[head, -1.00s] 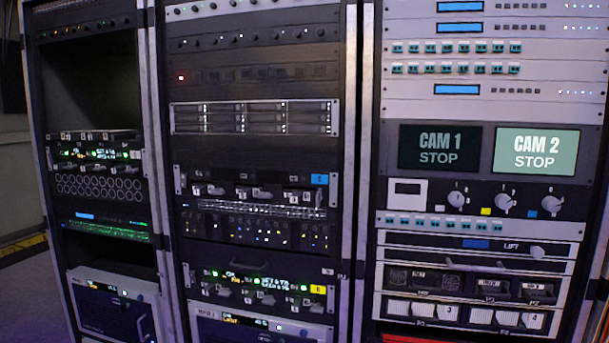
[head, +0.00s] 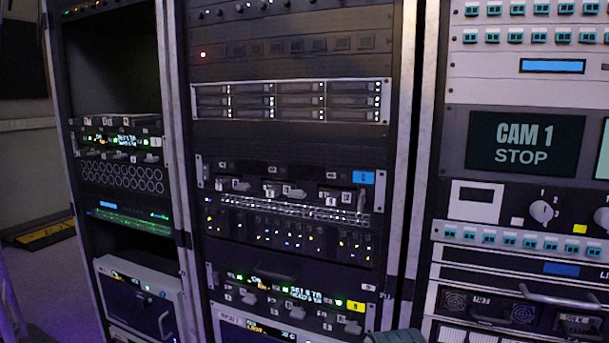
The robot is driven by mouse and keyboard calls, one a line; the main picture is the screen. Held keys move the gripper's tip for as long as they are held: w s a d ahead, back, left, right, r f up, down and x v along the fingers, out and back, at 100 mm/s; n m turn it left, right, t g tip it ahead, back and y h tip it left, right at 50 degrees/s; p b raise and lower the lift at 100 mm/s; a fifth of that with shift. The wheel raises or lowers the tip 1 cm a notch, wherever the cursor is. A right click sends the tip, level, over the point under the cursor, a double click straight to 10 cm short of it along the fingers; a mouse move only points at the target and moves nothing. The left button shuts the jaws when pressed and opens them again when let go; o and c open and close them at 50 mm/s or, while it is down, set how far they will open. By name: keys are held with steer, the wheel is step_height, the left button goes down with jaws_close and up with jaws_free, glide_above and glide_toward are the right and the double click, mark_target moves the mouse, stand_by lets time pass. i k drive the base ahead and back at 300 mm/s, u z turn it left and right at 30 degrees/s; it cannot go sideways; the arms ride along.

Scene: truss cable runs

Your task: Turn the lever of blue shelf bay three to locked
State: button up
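The blue shelf (head: 282,180) is a dark unit in the middle rack, with a blue label (head: 363,177) at its right end. Small white tags mark its bays. Three light grey levers show along its front: a left lever (head: 241,187), a middle lever (head: 292,192) and a right lever (head: 345,198). The tag numbers are too small to read for certain, and I cannot tell whether each lever is locked. My gripper's fingers are not in view; a dark rounded piece at the bottom edge may be part of my arm.
Below is a similar shelf with a yellow label (head: 354,305) and green displays. Another lever shelf (head: 120,141) is in the left rack. The right rack holds a CAM 1 screen (head: 524,143), knobs and a protruding handle (head: 570,298). Metal rack posts stand between them.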

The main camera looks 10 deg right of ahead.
mark_target(362, 199)
steer(key=z, duration=1.5)
steer(key=k, duration=0.45)
steer(key=u, duration=1.1)
